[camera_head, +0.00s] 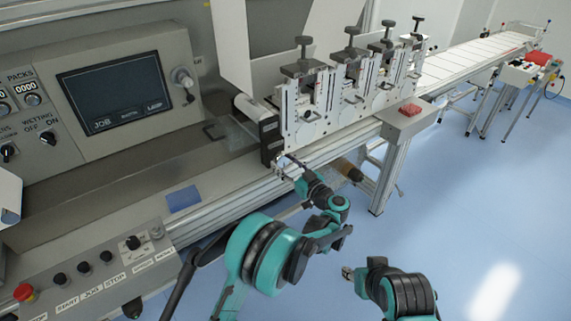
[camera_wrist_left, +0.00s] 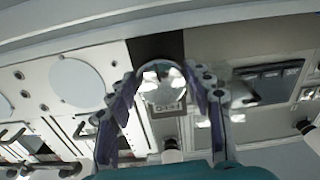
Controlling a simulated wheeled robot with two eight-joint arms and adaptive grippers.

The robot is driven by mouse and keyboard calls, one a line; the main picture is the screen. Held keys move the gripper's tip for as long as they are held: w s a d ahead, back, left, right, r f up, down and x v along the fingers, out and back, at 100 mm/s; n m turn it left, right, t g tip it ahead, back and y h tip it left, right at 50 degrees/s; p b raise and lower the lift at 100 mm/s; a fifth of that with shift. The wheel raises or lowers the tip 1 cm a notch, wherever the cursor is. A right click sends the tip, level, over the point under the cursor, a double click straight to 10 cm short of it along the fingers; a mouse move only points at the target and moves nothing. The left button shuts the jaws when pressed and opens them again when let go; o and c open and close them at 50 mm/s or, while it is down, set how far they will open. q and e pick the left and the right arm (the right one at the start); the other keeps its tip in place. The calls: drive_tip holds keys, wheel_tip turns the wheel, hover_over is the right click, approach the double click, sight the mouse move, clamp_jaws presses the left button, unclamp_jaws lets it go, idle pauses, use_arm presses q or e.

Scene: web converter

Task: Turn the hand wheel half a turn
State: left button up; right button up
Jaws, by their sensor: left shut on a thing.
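The hand wheel is a small round shiny metal piece; the left wrist view shows it (camera_wrist_left: 160,84) between the two fingers. My left gripper (camera_head: 287,166) reaches the front of the machine, beside a black block at the left end of the white station plates. In the left wrist view my left gripper (camera_wrist_left: 161,98) has one finger on each side of the wheel and is shut on it. In the head view the fingers mostly hide the wheel. My right gripper (camera_head: 348,272) is low over the floor, away from the machine; its jaws are too small to read.
A control panel with a dark screen (camera_head: 115,91) stands at the left. A button console (camera_head: 90,275) with a red stop knob (camera_head: 24,292) is at the lower left. White station plates with black top knobs (camera_head: 303,52) rise above the rail. Blue floor (camera_head: 480,200) is free at the right.

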use_arm(q)
drive_tip(key=shift+m, duration=0.3)
drive_tip(key=o, duration=1.1)
wheel_tip(320, 180, up, 10)
